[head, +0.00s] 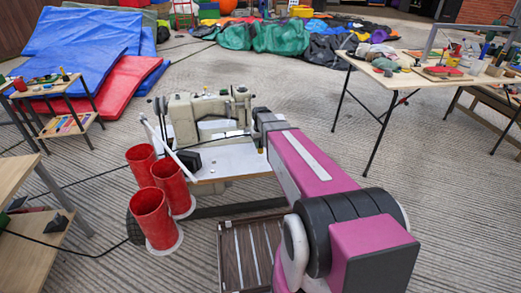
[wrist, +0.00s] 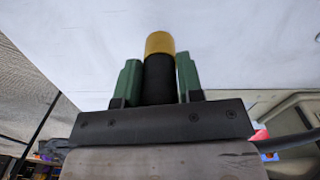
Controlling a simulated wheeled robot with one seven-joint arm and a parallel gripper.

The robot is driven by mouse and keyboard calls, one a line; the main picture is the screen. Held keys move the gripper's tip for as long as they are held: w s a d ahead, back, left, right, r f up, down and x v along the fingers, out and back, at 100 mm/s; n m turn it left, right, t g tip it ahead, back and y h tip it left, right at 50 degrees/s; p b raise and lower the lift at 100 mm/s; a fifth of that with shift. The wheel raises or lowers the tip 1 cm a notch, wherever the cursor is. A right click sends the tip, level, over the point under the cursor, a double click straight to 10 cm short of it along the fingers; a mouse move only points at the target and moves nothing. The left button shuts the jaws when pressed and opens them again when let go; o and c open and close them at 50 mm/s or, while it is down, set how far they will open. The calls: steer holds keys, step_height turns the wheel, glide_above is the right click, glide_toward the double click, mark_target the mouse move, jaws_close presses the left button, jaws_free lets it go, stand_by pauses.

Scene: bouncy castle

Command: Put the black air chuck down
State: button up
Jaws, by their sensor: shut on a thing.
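The black air chuck (wrist: 159,82) shows in the wrist view as a dark cylinder with a brass-yellow end. My gripper (wrist: 159,68) is shut on it, with one green finger on each side. The yellow end points away from the gripper, over a plain white surface (wrist: 80,50). I cannot tell whether the chuck touches that surface. In the head view my arm reaches to the right side of a white sewing-machine table (head: 232,160). My gripper and the chuck are mostly hidden there behind the arm.
A cream sewing machine (head: 200,112) stands on the white table. Red cones (head: 152,218) stand at its front left. A cluttered folding table (head: 420,82) is at the right, and a small tool stand (head: 52,88) at the left. Blue and red mats (head: 85,50) lie behind.

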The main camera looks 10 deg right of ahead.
mark_target(261, 149)
steer(key=shift+f, duration=1.6)
steer(key=shift+f, duration=0.1)
steer(key=o, duration=1)
